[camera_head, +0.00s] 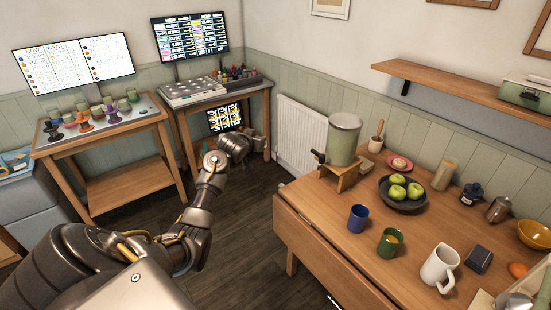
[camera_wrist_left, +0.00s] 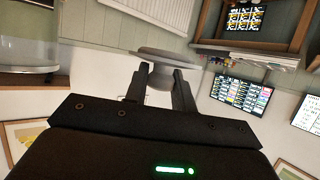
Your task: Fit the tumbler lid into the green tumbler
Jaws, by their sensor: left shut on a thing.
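My left gripper (camera_head: 236,147) hangs over the floor between the side tables and the wooden table, away from any cup. In the left wrist view the gripper (camera_wrist_left: 157,88) is shut on a pale grey, round, disc-topped piece (camera_wrist_left: 160,57), which looks like the tumbler lid. In the head view the held piece is hard to tell from the dark gripper. A green cup (camera_head: 390,243), open on top with something yellowish inside, stands upright on the wooden table (camera_head: 345,262), beside a blue cup (camera_head: 357,218). My right gripper is not in view.
A green dispenser (camera_head: 344,138) on a wooden stand is at the table's far left. A bowl of green apples (camera_head: 403,190), a white jug (camera_head: 440,267) and a dark box (camera_head: 478,259) surround the cups. A left table (camera_head: 105,121) holds several small cups. A radiator (camera_head: 300,137) is behind.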

